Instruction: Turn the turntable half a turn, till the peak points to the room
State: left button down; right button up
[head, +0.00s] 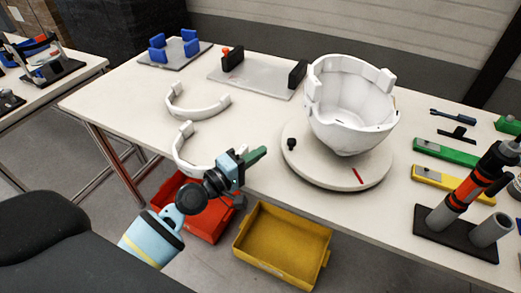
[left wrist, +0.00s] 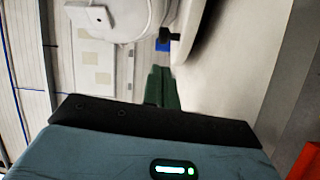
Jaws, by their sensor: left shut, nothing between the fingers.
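The round off-white turntable (head: 312,178) lies on the table, with a black knob (head: 291,144) at its left rim and a red mark (head: 357,176) at its front. The knob also shows in the left wrist view (left wrist: 170,37), just beyond my fingertips. A white helmet shell (head: 350,125) stands on the turntable, hollow side up and tilted open toward me; I cannot tell which edge is the peak. My left gripper (head: 262,152) has its green fingers shut and empty, left of the turntable and apart from the knob. My right gripper is not in view.
White curved bands (head: 198,108) lie left on the table; one is partly behind my gripper. Fixtures stand at the back. Green (head: 445,152) and yellow (head: 447,184) bars and an upright tool stand (head: 455,238) are at right. Red and yellow (head: 282,245) bins sit below the front edge.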

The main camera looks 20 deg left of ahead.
pick_arm(q)
jog(key=x, duration=0.8)
dwell(0.4)
